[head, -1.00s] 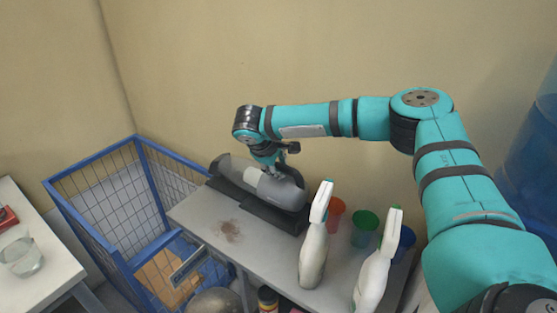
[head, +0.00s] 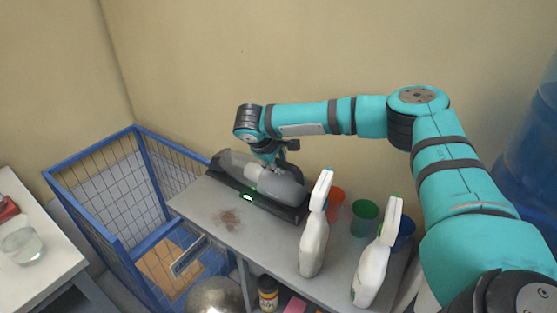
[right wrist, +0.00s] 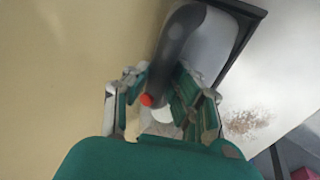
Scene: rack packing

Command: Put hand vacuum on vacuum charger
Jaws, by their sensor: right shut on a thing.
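The grey hand vacuum (head: 282,187) lies lengthwise on the black vacuum charger (head: 230,184) on the grey shelf top, against the back wall. A green light glows on the charger's front edge. My right gripper (head: 270,162) reaches down from above and is shut on the vacuum's handle. The right wrist view shows the gripper's fingers (right wrist: 160,100) around the vacuum (right wrist: 203,48), with the charger's dark rim (right wrist: 246,10) beyond. The fingertips are partly hidden in the head view. My left gripper is not in view.
Two white spray bottles (head: 314,240) (head: 372,268) stand at the shelf's front right, before orange (head: 335,204), green (head: 364,217) and blue cups. A brown stain (head: 228,219) marks the bare front left. A blue wire cart (head: 92,160) stands left. A side table holds a glass (head: 20,246).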

